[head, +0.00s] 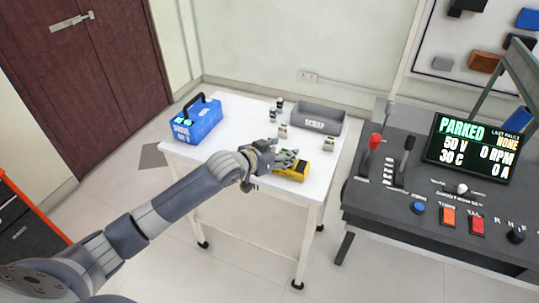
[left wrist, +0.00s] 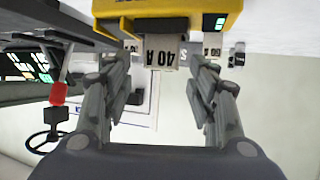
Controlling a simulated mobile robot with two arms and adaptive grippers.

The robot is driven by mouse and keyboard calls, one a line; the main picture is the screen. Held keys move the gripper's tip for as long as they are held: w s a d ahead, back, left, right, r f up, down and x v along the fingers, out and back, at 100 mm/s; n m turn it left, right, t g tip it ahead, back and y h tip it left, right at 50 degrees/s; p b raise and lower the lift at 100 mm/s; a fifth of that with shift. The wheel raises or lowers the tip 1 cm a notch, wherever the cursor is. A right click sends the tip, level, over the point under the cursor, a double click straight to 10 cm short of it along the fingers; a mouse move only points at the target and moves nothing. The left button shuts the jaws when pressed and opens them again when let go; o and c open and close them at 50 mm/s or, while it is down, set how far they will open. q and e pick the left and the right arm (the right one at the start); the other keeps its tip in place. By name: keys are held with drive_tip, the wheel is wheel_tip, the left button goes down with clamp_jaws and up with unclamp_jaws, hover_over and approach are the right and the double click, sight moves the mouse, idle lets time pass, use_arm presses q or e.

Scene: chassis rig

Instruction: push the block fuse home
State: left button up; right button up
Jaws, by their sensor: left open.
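A pale block marked "40 A" (left wrist: 162,52), apparently the block fuse, shows upside down in the left wrist view, at the edge of a yellow device (left wrist: 175,18). I cannot tell whether it sits in the device or only in front of it. My left gripper (left wrist: 165,62) is open, with one finger on each side of the block and visible gaps to both. In the head view the left gripper (head: 272,158) is low over the white table beside the yellow device (head: 292,171); the marked block cannot be made out there. My right gripper is not in view.
The white table (head: 225,150) also holds a blue battery case (head: 195,120), a grey scrap tray (head: 318,118), small pale blocks (head: 284,131) and small dark cylinders (head: 273,115). A dark control console (head: 400,195) with levers and a screen (head: 468,148) stands to the right.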

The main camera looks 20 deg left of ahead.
use_arm(q)
drive_tip(key=v, duration=1.1)
drive_tip(key=shift+s+b, duration=0.2)
drive_tip(key=shift+b, duration=0.1)
drive_tip(key=s+f+n+g+y, duration=0.1)
drive_tip(key=s+f, duration=0.1)
drive_tip(key=f, duration=1.1)
drive_tip(key=s+f+n+g+y, duration=0.1)
drive_tip(key=s+f, duration=0.2)
drive_tip(key=f, duration=1)
drive_tip(key=s+a+f+g+y, duration=0.1)
drive_tip(key=s+f, duration=0.3)
drive_tip(key=f, duration=0.3)
drive_tip(key=s+a+f+g, duration=0.1)
drive_tip(key=s+a+f, duration=0.1)
drive_tip(key=s+f, duration=0.4)
drive_tip(key=s+d+f+g, duration=0.1)
drive_tip(key=s+f+g, duration=0.1)
drive_tip(key=s+f, duration=0.4)
drive_tip(key=s+d+f+g, duration=0.1)
drive_tip(key=s+f, duration=0.6)
drive_tip(key=s, duration=0.9)
drive_tip(key=s+d+f+g+y, duration=0.1)
drive_tip(key=s+f+g, duration=0.3)
drive_tip(key=s, duration=0.7)
wheel_tip(320, 180, down, 3)
drive_tip(key=shift+r+m, duration=0.1)
drive_tip(key=shift+m, duration=0.3)
